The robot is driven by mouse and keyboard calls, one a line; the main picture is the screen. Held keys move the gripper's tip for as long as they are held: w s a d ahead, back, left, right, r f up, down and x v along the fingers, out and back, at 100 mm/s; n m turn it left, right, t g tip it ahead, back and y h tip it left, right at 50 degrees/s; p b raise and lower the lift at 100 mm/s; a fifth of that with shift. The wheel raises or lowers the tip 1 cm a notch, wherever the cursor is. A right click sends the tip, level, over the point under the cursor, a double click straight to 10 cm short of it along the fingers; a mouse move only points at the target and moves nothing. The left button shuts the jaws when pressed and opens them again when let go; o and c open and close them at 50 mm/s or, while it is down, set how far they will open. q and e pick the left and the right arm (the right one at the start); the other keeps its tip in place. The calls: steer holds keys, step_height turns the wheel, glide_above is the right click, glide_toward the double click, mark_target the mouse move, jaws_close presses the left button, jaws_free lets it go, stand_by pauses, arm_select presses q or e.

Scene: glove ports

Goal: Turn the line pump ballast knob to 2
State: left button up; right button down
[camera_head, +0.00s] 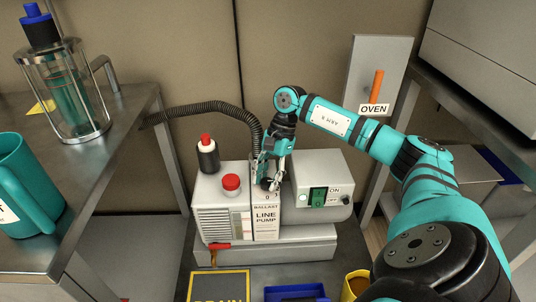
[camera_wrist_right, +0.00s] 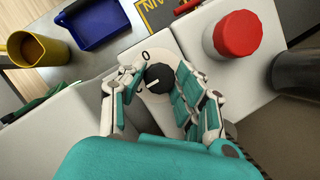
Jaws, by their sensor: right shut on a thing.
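The line pump (camera_head: 218,208) stands on the bench, with a "BALLAST" label below its dial. The black ballast knob (camera_wrist_right: 159,78) sits on a white dial plate with a "0" printed at its upper left in the wrist view. A white pointer mark shows on the knob; other numerals are mostly covered, so I cannot tell the exact setting. My right gripper (camera_wrist_right: 157,84) is shut on the knob, one finger on each side. In the head view the right gripper (camera_head: 270,174) comes down from above and partly hides the knob. My left gripper is not in view.
A red cap (camera_head: 231,183) and a dark bottle (camera_head: 208,156) are left of the dial. A green ON/OFF switch (camera_head: 318,196) is to the right. A ribbed black hose (camera_head: 205,108) runs behind. A blue tray (camera_head: 295,292) and yellow mug (camera_head: 355,285) lie in front.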

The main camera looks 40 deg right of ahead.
stand_by(0.4)
steer(key=c, duration=1)
jaws_free()
steer(key=shift+o, duration=0.2)
steer(key=v, duration=1.2)
